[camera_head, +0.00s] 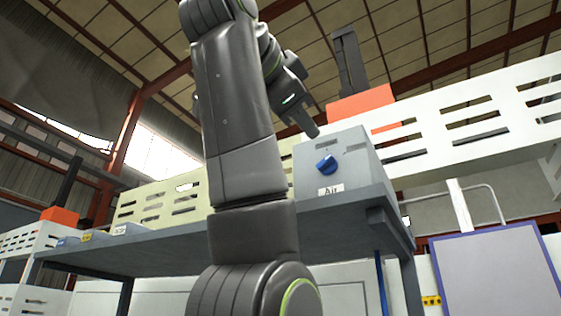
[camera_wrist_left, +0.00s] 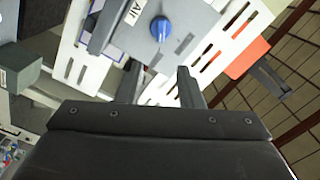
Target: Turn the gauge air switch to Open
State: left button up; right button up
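The air switch is a blue knob (camera_head: 326,164) on the sloped face of a grey box (camera_head: 360,178) standing on a shelf. An "Air" label sits below it, and two small labels, too small to read, sit above. I cannot tell which label the knob points at. In the left wrist view the knob (camera_wrist_left: 162,29) lies ahead, beyond the fingertips. My left gripper (camera_head: 307,116) hangs up and left of the knob in the head view; its two fingers (camera_wrist_left: 158,78) are apart with nothing between them, not touching the knob. My right gripper is not in view.
The grey shelf (camera_head: 160,246) runs under the box, with small labelled boxes (camera_head: 95,236) at its left end. A white slotted beam (camera_head: 480,120) and an orange block (camera_head: 362,103) are behind. A purple-edged panel (camera_head: 495,275) stands lower right.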

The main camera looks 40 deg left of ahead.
pick_arm(q)
jog(key=b+v, duration=0.2)
jog(key=v, duration=0.4)
dwell(0.5)
jog(key=shift+r, duration=0.1)
